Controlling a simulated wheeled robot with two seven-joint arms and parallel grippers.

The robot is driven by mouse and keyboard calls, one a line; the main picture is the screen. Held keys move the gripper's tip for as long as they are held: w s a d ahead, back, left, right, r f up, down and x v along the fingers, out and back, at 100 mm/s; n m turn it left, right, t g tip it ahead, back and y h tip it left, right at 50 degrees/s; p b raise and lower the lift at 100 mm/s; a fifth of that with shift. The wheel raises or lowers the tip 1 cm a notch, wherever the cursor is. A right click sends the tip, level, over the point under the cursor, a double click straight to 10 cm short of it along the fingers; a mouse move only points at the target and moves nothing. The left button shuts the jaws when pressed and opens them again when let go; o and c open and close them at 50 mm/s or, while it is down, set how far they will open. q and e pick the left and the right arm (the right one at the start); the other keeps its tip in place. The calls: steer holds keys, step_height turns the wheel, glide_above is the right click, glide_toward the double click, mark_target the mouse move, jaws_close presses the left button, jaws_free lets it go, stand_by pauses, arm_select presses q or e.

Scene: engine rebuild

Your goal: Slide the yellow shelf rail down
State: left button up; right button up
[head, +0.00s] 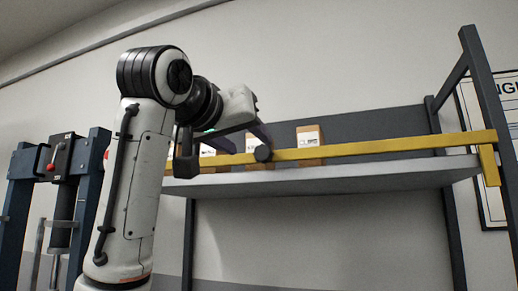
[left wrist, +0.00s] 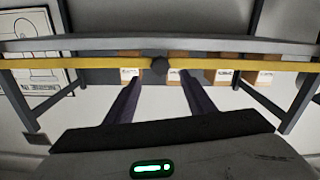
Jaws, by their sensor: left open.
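The yellow shelf rail (head: 385,147) runs along the front of the grey shelf, with a short downturned yellow end at its right. A dark round knob (head: 263,153) sits on the rail. My left gripper (head: 246,142) is at the rail near the knob, and its arm hides the rail's left part. In the left wrist view the two fingers of the left gripper (left wrist: 158,77) are spread apart, pointing at the rail (left wrist: 225,64). The knob (left wrist: 159,66) shows in the gap between the fingertips, and no grip on it shows. My right gripper is not in view.
The shelf (head: 340,181) holds several small cardboard boxes (head: 310,138) behind the rail. Dark posts (head: 487,105) frame it, and a framed poster hangs at the right. A blue press-like frame (head: 95,190) stands at the left. The space under the shelf looks clear.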

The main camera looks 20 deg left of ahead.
mark_target(261, 154)
arm_select(q)
steer(key=w+p, duration=0.2)
steer(key=w, duration=0.4)
steer(key=shift+w+r, duration=0.1)
steer(key=shift+w+d, duration=0.1)
steer(key=shift+w, duration=0.65)
steer(key=shift+f, duration=0.2)
jaws_close()
